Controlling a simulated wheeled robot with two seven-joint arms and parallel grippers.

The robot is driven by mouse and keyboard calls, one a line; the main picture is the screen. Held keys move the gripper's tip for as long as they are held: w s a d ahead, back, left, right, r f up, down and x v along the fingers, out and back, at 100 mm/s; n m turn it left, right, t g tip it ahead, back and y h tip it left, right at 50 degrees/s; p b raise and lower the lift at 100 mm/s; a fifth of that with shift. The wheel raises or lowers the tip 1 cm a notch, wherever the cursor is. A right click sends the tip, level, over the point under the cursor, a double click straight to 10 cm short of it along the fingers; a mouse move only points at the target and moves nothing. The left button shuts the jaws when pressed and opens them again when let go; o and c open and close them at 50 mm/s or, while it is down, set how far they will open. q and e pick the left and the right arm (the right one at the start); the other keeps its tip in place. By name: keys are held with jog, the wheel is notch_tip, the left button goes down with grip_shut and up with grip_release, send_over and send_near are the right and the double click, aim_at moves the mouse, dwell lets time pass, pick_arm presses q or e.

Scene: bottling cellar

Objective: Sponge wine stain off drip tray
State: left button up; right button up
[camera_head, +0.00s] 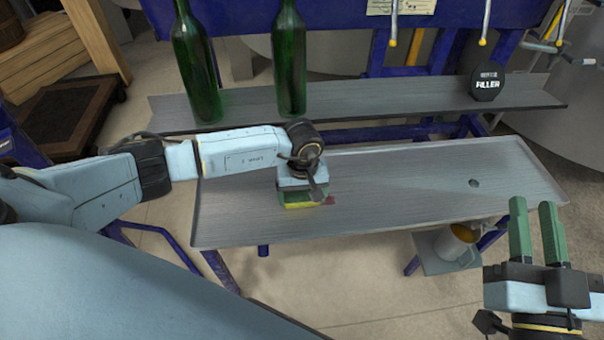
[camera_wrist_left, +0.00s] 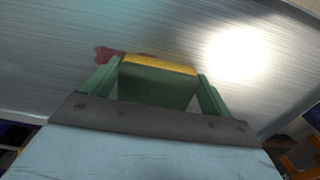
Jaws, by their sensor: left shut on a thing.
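The drip tray (camera_head: 420,190) is a grey metal tray across the middle of the head view, with a small dark drain hole at its right. My left gripper (camera_head: 305,196) is over the tray's left half, pointing down, shut on a yellow and green sponge (camera_head: 298,206). The wrist view shows the sponge (camera_wrist_left: 158,75) between the green fingers, at the tray surface; I cannot tell if it touches. A dark red wine stain (camera_head: 329,200) shows right beside the sponge, and behind it in the wrist view (camera_wrist_left: 108,54); part is hidden. My right gripper (camera_head: 534,232) is open and empty at the lower right.
Two green bottles (camera_head: 291,65) (camera_head: 196,65) stand on a grey shelf (camera_head: 400,98) behind the tray. A round black sign (camera_head: 487,83) reading "FILLER" stands on its right. A white jug (camera_head: 455,245) sits on a low stand below the tray. The tray's right half is clear.

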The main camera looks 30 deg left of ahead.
aim_at(302, 197)
pick_arm(q)
jog(key=shift+r, duration=0.8)
jog(key=shift+r+p, duration=0.55)
jog(key=shift+p, duration=0.05)
jog(key=shift+r+p, duration=0.35)
jog(key=shift+r, duration=0.1)
jog(key=shift+r+p, duration=0.35)
jog(key=shift+r, duration=0.1)
jog(key=shift+r+p, duration=0.35)
jog(key=shift+r, duration=0.1)
jog(key=shift+r+p, duration=0.35)
jog(key=shift+r, duration=0.1)
jog(key=shift+r+p, duration=0.3)
jog(key=shift+r, duration=0.1)
jog(key=shift+r+p, duration=0.3)
jog(key=shift+r, duration=0.1)
pick_arm(e)
jog(key=s+d+f+g+h, duration=0.2)
jog(key=s+d+f+g, duration=0.1)
jog(key=f+g, duration=0.4)
jog(key=s+d+f+m+g+h, duration=0.1)
jog(key=s+d+f+g+h, duration=0.2)
jog(key=s+f+g, duration=0.3)
jog(key=shift+s+d+f+g, duration=0.3)
jog(key=shift+f+g, duration=0.1)
jog(key=shift+f, duration=1.7)
